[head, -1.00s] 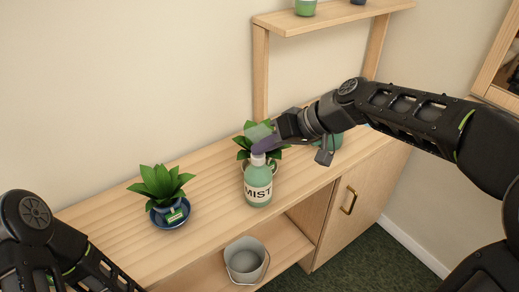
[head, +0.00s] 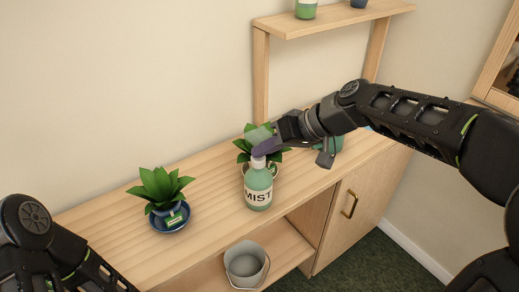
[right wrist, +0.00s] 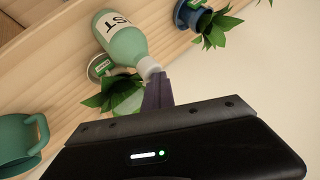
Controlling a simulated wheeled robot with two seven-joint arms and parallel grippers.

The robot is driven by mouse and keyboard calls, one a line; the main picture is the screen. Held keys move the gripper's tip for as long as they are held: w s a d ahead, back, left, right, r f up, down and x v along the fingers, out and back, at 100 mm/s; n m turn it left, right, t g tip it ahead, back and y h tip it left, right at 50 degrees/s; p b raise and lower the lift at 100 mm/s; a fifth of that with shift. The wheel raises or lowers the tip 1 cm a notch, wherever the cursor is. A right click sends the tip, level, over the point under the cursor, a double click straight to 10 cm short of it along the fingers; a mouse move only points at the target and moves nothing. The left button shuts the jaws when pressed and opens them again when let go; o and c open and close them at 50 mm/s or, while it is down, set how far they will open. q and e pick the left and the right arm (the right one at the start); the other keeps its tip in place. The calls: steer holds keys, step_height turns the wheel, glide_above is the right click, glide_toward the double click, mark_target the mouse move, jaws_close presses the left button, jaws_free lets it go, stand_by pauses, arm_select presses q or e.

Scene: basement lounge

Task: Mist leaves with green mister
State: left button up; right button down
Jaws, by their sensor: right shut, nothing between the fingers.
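The green mister (head: 258,188), a bottle with a white MIST label, stands upright on the wooden cabinet top. Its pale nozzle top shows in the right wrist view (right wrist: 148,68). My right gripper (head: 262,149) is shut and empty, its purple fingertips at the top of the mister, seemingly touching it. A leafy plant (head: 243,146) stands just behind the mister, partly hidden by it and the gripper. A pale translucent green patch (head: 258,135) shows over its leaves. A second leafy plant (head: 160,186) sits in a blue pot to the left. My left gripper is out of frame.
A green mug-like vessel (right wrist: 20,138) stands beyond the mister, mostly hidden by my right arm in the head view. A grey bucket (head: 246,265) sits on the lower shelf. A wall shelf (head: 335,20) is above. The cabinet top between the left plant and mister is clear.

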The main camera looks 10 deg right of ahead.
mark_target(263, 158)
steer(key=shift+r+g+p, duration=0.3)
steer(key=shift+r+p, duration=0.9)
steer(key=shift+p, duration=0.25)
steer(key=shift+r, duration=0.55)
steer(key=shift+r, duration=0.1)
stand_by(1.0)
